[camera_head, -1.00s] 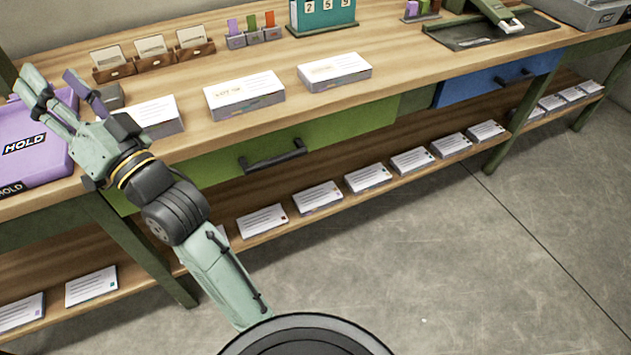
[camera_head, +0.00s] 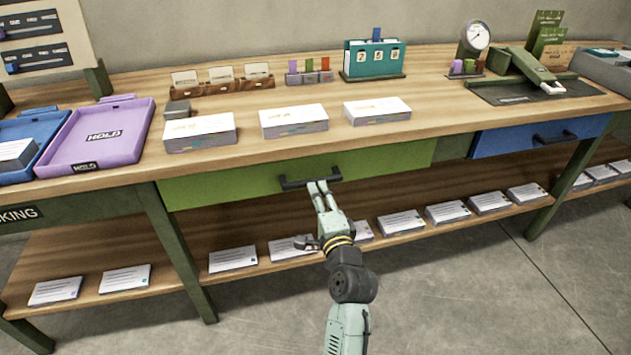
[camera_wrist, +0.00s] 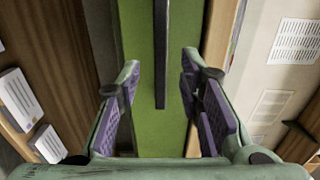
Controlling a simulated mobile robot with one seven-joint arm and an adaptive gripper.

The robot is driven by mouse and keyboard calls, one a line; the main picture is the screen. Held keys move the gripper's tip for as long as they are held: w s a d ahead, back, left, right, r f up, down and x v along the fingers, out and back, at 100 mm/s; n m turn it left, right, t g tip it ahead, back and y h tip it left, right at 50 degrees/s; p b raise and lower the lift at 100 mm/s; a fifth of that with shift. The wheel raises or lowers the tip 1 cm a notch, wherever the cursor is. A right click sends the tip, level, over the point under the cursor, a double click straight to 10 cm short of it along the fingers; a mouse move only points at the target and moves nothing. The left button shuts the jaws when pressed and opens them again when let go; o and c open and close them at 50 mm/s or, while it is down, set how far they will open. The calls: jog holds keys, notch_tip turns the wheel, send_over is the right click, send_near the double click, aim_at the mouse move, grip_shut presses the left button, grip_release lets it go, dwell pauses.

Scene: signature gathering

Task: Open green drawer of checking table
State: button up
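The checking table (camera_head: 235,150) has a green drawer (camera_head: 390,160) whose front looks flush with the table edge, so it appears closed. Its dark bar handle (camera_head: 294,184) is on the drawer front. My gripper (camera_head: 318,184) is at the handle's middle in the head view, fingers pointing at the drawer. In the wrist view my gripper (camera_wrist: 161,68) is open, its two purple-padded fingers spread wide. The handle (camera_wrist: 161,50) runs upright between them, with the green drawer front (camera_wrist: 140,130) behind. No finger visibly touches the handle.
A blue drawer (camera_head: 500,140) is to the right. White card stacks (camera_head: 293,118) stand on the tabletop above the green drawer. A lower shelf (camera_head: 190,250) with several card stacks (camera_head: 233,259) lies below my gripper. A purple tray (camera_head: 130,145) is at left.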

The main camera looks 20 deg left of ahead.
aim_at(312, 180)
jog(key=p+x, duration=0.1)
jog(key=x, duration=0.5)
jog(key=shift+a, duration=0.1)
jog(key=shift+c, duration=0.2)
grip_shut()
dwell(0.5)
